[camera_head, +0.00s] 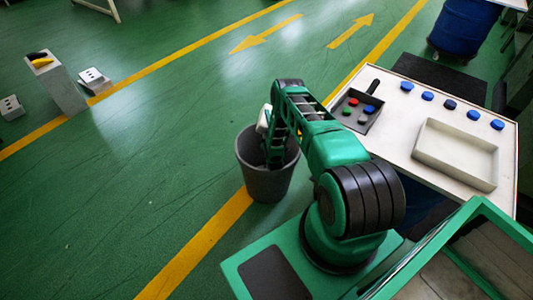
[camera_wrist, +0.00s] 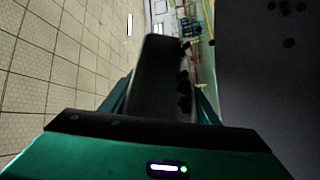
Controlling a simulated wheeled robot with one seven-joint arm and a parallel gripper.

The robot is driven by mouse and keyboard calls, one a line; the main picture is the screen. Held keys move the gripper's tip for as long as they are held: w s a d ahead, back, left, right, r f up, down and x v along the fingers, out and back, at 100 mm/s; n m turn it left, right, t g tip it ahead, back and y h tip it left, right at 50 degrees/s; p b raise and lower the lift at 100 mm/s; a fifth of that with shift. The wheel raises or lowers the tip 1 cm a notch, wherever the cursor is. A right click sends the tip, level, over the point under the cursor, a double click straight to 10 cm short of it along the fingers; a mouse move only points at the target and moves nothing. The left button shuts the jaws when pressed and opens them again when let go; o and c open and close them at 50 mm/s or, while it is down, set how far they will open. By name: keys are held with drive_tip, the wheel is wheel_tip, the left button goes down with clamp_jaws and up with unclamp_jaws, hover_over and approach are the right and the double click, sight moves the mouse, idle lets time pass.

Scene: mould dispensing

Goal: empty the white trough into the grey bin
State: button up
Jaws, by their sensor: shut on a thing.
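My gripper (camera_head: 270,138) is over the grey bin (camera_head: 267,186), with its lower end inside the bin's mouth. The white trough (camera_head: 263,119) shows only as a small pale piece at the gripper's left side; the arm hides the rest. In the wrist view, my gripper (camera_wrist: 160,102) is shut on the trough (camera_wrist: 155,78), which looks dark in shadow and is steeply tilted. Several dark round pieces (camera_wrist: 184,88) are along its right side. More dark pieces (camera_wrist: 285,8) show against a dark grey surface at the upper right, which seems to be the bin.
A white table (camera_head: 400,128) at right bears a shallow pale tray (camera_head: 455,184), several blue caps (camera_head: 427,96) and a dark dish (camera_head: 370,121) with coloured pieces. A blue drum (camera_head: 463,28) stands behind. A grey block (camera_head: 67,92) stands far left. The floor left of the bin is clear.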

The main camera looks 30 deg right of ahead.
drive_tip(key=shift+s+d+r+m, duration=0.1)
drive_tip(key=shift+r+m, duration=0.2)
drive_tip(key=shift+m, duration=0.1)
drive_tip(key=shift+w+a+f+n+g+y, duration=0.15)
drive_tip(key=shift+w+a+f+n+g, duration=0.35)
drive_tip(key=shift+n, duration=0.65)
drive_tip(key=shift+w+a+f+n+g+y, duration=0.1)
drive_tip(key=shift+f+n+g+y, duration=0.1)
drive_tip(key=shift+f+n, duration=0.75)
drive_tip(key=shift+w+a+f+n+g+y, duration=0.15)
drive_tip(key=shift+w+a+f+n+g, duration=0.2)
drive_tip(key=shift+n, duration=0.95)
drive_tip(key=shift+a+n, duration=0.1)
drive_tip(key=shift+n, duration=0.2)
drive_tip(key=w+a+f+n+g+h+b, duration=0.1)
drive_tip(key=w+a+n+g+h+b, duration=0.2)
drive_tip(key=a+n+g+b, duration=0.3)
drive_tip(key=shift+w+f+n, duration=0.35)
drive_tip(key=shift+w+n, duration=0.5)
drive_tip(key=shift+n, duration=1.95)
